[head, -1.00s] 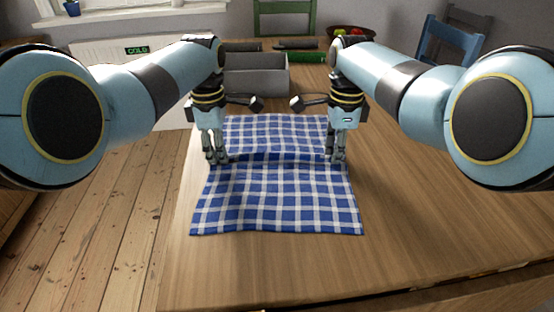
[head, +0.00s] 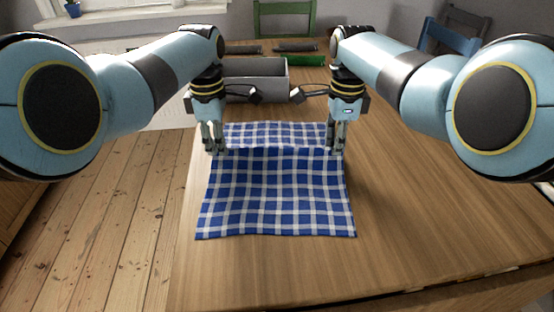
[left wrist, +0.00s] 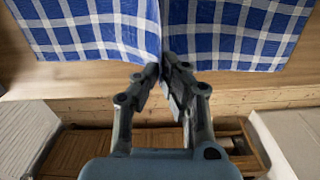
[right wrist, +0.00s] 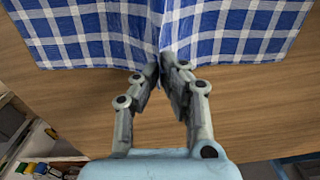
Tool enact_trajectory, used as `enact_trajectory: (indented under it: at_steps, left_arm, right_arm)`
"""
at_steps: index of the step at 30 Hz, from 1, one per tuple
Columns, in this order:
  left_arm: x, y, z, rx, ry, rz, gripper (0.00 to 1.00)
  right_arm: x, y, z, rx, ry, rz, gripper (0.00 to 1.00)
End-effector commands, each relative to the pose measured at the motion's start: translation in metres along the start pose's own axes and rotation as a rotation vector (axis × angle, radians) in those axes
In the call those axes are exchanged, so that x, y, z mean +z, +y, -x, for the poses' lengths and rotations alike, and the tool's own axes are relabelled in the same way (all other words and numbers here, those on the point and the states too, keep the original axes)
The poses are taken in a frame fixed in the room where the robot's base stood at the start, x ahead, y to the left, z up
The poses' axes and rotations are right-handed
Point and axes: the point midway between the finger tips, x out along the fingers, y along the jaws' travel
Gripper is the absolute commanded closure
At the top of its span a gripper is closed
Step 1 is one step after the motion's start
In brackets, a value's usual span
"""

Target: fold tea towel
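The blue and white checked tea towel (head: 278,205) lies on the wooden table. A crosswise ridge is raised between my grippers; the near part slopes down from it to the table, and a shorter far strip (head: 275,130) shows behind. My left gripper (head: 214,149) is shut on the towel's left edge at the ridge. The left wrist view shows its fingers (left wrist: 165,72) together on the pinched cloth. My right gripper (head: 336,149) is shut on the right edge at the same ridge, also seen in the right wrist view (right wrist: 162,72).
A grey box (head: 256,75) stands behind the towel, with a green item (head: 308,61) and dark items (head: 296,46) farther back. The wooden table (head: 430,210) is clear to the right. Its left edge is close to the towel. Chairs (head: 284,18) stand beyond.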

Motion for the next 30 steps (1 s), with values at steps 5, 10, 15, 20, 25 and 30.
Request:
enact_trajectory:
  at_steps: [5,10,15,20,25,30]
  left_arm:
    - [0.000,0.001,0.006,0.002,0.000,0.000,1.00]
    - [0.000,0.001,0.005,0.002,0.000,0.000,1.00]
    - [0.000,0.001,0.013,0.002,0.000,0.000,1.00]
    - [0.001,0.002,0.038,0.000,0.000,0.000,1.00]
    - [0.001,0.002,0.071,-0.006,-0.001,0.000,1.00]
    - [0.001,0.002,0.102,-0.010,-0.001,0.000,1.00]
  right_arm:
    - [0.000,-0.001,0.006,-0.002,0.000,0.000,1.00]
    - [0.000,-0.001,0.005,-0.002,0.000,0.000,1.00]
    - [0.000,-0.001,0.013,-0.002,0.000,0.000,1.00]
    - [0.000,-0.002,0.037,0.000,0.000,0.000,1.00]
    - [0.001,-0.002,0.071,0.006,0.000,0.000,1.00]
    - [0.001,-0.003,0.102,0.010,0.000,0.000,1.00]
